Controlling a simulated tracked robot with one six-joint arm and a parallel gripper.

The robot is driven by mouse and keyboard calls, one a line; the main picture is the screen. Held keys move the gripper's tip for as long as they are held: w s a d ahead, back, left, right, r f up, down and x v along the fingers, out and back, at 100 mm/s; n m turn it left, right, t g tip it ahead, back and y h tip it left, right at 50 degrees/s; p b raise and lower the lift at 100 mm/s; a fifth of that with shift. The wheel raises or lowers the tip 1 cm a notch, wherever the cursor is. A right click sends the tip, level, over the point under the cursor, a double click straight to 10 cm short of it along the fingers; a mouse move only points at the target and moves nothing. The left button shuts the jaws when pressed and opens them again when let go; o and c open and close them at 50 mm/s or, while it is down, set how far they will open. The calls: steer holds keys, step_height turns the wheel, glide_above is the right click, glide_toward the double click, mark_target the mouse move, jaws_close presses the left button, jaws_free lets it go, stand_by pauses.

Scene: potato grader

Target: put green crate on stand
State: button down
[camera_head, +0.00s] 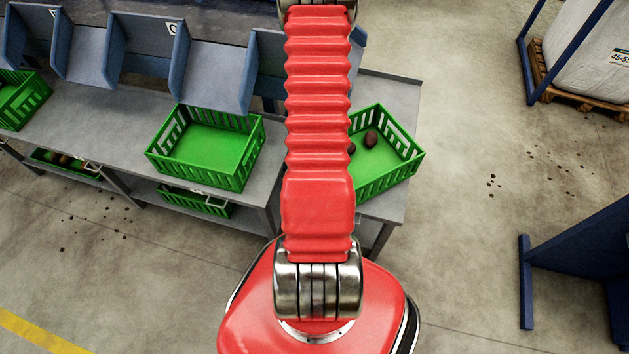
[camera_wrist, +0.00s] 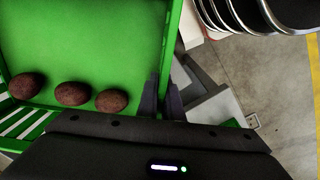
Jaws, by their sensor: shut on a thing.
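A green slatted crate (camera_head: 408,158) with dark potatoes in it shows at the right end of the grey worktops, partly hidden behind my red arm. It appears to sit on or just above the grey stand (camera_head: 385,207); I cannot tell which. In the wrist view a green crate (camera_wrist: 95,45), seemingly the same one, fills the left side, with three brown potatoes along its near side. My gripper (camera_wrist: 162,95) is shut on this crate's wall, its dark fingers either side of the green edge. The head view hides my gripper behind the arm.
An empty green crate (camera_head: 207,146) stands on the long grey bench (camera_head: 105,125) below blue chutes (camera_head: 217,70). Another crate (camera_head: 22,98) is at far left, with more crates on the lower shelf. Floor is open at right, up to a blue frame (camera_head: 585,250) and a pallet.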

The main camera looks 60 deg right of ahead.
steer(key=shift+f, duration=1.5)
steer(key=c, duration=1.9)
jaws_free()
steer(key=shift+f, duration=0.1)
steer(key=shift+r, duration=6.1)
steer(key=shift+w, duration=0.1)
